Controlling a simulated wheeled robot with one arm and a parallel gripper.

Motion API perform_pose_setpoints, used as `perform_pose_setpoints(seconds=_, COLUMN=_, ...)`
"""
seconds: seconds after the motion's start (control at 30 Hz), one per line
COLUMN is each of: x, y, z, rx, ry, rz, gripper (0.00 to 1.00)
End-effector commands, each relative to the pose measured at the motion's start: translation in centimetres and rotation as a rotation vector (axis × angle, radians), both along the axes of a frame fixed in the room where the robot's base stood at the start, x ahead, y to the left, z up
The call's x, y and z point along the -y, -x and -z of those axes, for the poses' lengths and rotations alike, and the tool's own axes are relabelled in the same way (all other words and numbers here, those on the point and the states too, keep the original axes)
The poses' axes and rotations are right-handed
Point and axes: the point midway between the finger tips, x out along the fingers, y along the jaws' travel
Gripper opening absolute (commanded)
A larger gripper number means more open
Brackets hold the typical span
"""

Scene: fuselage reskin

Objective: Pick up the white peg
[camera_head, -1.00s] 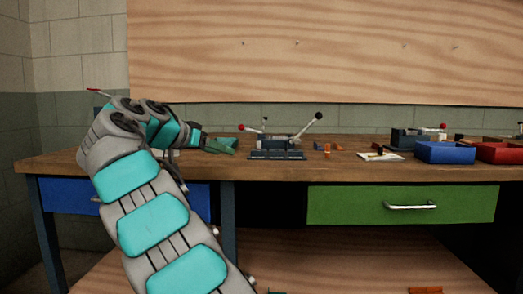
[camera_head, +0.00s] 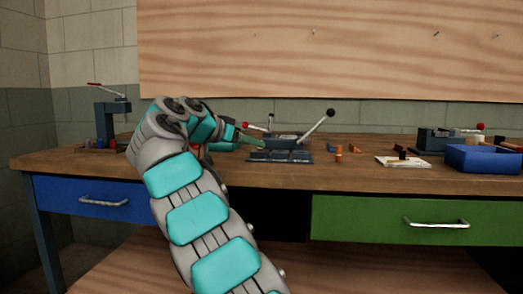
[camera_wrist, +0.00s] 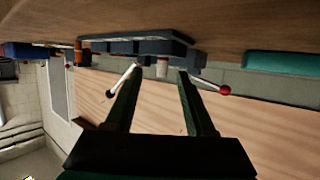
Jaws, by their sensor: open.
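In the wrist view, which is upside down, a short white cylinder that looks like the white peg (camera_wrist: 162,68) stands at the middle of a dark blue-grey lever fixture (camera_wrist: 140,46). My gripper (camera_wrist: 160,72) is open, with one dark green finger on each side of the peg in the picture. I cannot tell how far the fingertips are from it in depth. In the head view, the fixture (camera_head: 281,157) sits on the bench, and my gripper (camera_head: 255,141) reaches its left side. The peg cannot be made out there.
The fixture's levers stick out, one with a red ball (camera_wrist: 225,90), one with a black ball (camera_head: 331,113). On the wooden bench (camera_head: 200,176) are small orange parts (camera_head: 339,151), a white card (camera_head: 403,162), a blue bin (camera_head: 484,158) and a left press (camera_head: 107,122).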

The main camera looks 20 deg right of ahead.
Motion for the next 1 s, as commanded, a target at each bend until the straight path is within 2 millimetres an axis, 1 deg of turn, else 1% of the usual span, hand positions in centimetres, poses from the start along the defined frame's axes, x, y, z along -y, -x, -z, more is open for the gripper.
perform_pose_setpoints(seconds=0.2, x=2.5, y=-1.5, z=0.3, rx=-0.003, ry=-0.002, rz=0.000, gripper=0.55)
perform_pose_setpoints(seconds=0.33, x=4.0, y=-2.0, z=1.0, rx=-0.003, ry=-0.001, rz=0.000, gripper=0.55)
perform_pose_setpoints(seconds=0.4, x=4.3, y=-2.1, z=1.1, rx=-0.002, ry=0.000, rz=0.000, gripper=0.55)
perform_pose_setpoints(seconds=0.6, x=4.3, y=-2.1, z=1.0, rx=-0.001, ry=0.000, rz=0.000, gripper=0.53)
perform_pose_setpoints(seconds=1.0, x=4.3, y=-2.1, z=1.0, rx=-0.001, ry=0.000, rz=0.000, gripper=0.08)
